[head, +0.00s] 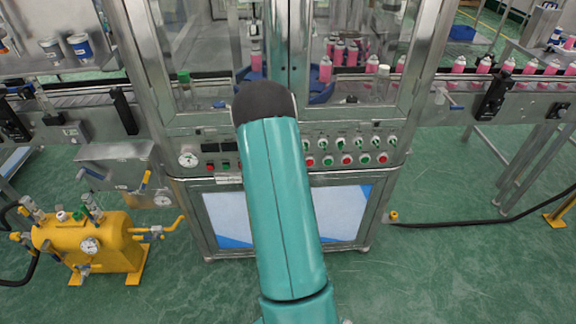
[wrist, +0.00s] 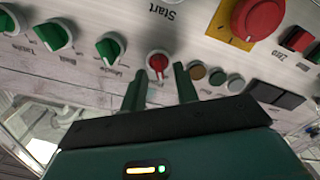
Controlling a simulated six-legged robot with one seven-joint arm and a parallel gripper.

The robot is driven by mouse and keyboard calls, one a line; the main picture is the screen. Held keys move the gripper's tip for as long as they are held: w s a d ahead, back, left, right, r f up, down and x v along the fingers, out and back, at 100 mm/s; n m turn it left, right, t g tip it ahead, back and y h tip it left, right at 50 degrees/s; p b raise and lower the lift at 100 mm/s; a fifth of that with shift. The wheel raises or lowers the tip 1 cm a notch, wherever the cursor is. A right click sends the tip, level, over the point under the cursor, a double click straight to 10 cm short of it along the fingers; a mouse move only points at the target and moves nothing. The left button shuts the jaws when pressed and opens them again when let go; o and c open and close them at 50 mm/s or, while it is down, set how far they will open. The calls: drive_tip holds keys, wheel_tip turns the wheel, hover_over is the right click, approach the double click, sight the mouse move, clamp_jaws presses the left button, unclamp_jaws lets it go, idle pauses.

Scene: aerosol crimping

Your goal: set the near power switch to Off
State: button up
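In the wrist view, a small red rotary knob (wrist: 157,62) sits on a pale panel, with a label beneath it mostly hidden by a finger. It may be the power switch, but I cannot read its label or setting for sure. My gripper (wrist: 159,78) is open, its two dark green fingers pointing at the panel on either side of and just below the red knob. I see no clear contact. In the head view, my own arm hides the gripper and part of the machine's front panel (head: 400,133).
Green knobs (wrist: 110,48) stand left of the red one.

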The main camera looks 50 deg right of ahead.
drive_tip(key=v, duration=1.3)
drive_tip(key=w+a+r+y, duration=0.5)
drive_tip(key=w+a+r, duration=0.25)
drive_tip(key=w, duration=0.25)
drive_tip(key=w+a+r+g+y, duration=0.15)
drive_tip(key=a+r+y, duration=0.35)
drive_tip(key=a, duration=0.7)
drive_tip(key=s+a+r+n+g+y, duration=0.1)
drive_tip(key=s+a+r+g, duration=0.1)
drive_tip(key=s+a+r, duration=0.3)
drive_tip(key=s+a+r+n+g+y, duration=0.2)
drive_tip(key=s+a+r, duration=0.3)
drive_tip(key=s+a, duration=0.6)
drive_tip(key=shift+s+a+r+n+g+y, duration=0.3)
drive_tip(key=shift+s+a+r+g, duration=0.1)
drive_tip(key=shift+a, duration=0.7)
